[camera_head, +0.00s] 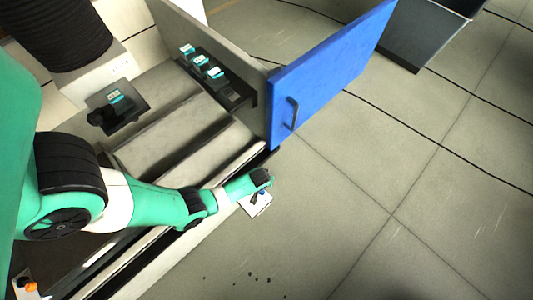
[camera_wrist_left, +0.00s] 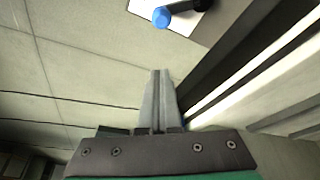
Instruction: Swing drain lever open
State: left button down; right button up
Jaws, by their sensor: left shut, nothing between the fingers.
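The drain lever shows in the left wrist view as a black arm (camera_wrist_left: 188,6) with a blue knob (camera_wrist_left: 161,17), in front of a white plate (camera_wrist_left: 188,22). In the head view the white plate (camera_head: 257,206) is at the machine's lower edge, and the lever is mostly hidden by my gripper. My left gripper (camera_wrist_left: 160,73) is shut and empty; its fingertips point toward the blue knob with a gap between them. In the head view the left gripper (camera_head: 267,179) is just above the plate. My right gripper is in neither view.
A blue door (camera_head: 335,72) with a black handle (camera_head: 291,113) stands open beyond the gripper. Several teal-topped pieces sit on a black rack (camera_head: 237,96), and another on a dark holder (camera_head: 130,118). An orange knob (camera_head: 30,286) is at lower left. Floor at right is mostly clear.

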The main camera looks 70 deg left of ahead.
pick_arm(q)
jog(key=shift+s+a+r, duration=0.2)
jog(key=shift+s+r, duration=0.05)
jog(key=shift+r, duration=0.5)
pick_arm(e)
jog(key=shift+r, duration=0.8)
pick_arm(q)
jog(key=shift+f, duration=0.1)
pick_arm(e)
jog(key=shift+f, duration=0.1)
pick_arm(q)
jog(key=shift+s+d+f+b, duration=0.1)
jog(key=shift+d+f+b, duration=0.05)
jog(key=shift+f+b, duration=2.05)
jog(key=shift+s+d+f+b, duration=0.1)
jog(key=shift+f+b, duration=1.65)
jog(key=shift+f, duration=0.7)
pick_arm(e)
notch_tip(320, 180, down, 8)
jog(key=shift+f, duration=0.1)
pick_arm(q)
jog(key=shift+d, duration=0.1)
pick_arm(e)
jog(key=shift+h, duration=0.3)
